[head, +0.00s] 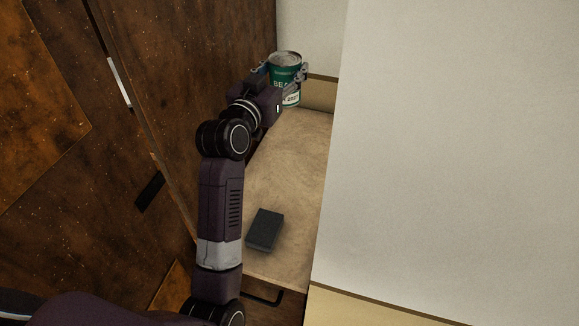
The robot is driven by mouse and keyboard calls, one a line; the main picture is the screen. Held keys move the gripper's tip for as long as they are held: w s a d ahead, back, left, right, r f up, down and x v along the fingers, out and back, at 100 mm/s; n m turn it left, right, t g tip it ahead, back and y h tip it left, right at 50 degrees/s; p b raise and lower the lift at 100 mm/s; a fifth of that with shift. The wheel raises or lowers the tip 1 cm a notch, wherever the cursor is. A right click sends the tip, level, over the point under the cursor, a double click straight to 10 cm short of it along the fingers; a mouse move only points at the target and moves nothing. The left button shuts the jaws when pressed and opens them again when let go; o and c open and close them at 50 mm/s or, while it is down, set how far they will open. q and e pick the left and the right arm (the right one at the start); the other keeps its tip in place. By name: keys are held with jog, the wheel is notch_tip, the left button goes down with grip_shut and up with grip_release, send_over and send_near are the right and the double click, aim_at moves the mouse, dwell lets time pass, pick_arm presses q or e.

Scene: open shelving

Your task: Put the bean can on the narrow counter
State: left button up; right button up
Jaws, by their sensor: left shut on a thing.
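The bean can (286,62) is green with a white lower label and a metal top. It is upright at the far end of the narrow counter (290,170). My left gripper (285,80) is shut on the can, reaching it from the left and front. The gripper and wrist hide part of the can's left side and lower part. I cannot tell whether the can's base touches the counter or is held above it. My right gripper is not in view.
A dark rectangular block (265,230) lies on the near part of the counter. A white wall (450,150) bounds the counter on the right. Brown rusty-looking panels (190,90) stand on the left. The counter's middle is bare.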

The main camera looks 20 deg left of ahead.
pick_arm(q)
jog(key=shift+f+b, duration=0.55)
jog(key=shift+f, duration=9.2)
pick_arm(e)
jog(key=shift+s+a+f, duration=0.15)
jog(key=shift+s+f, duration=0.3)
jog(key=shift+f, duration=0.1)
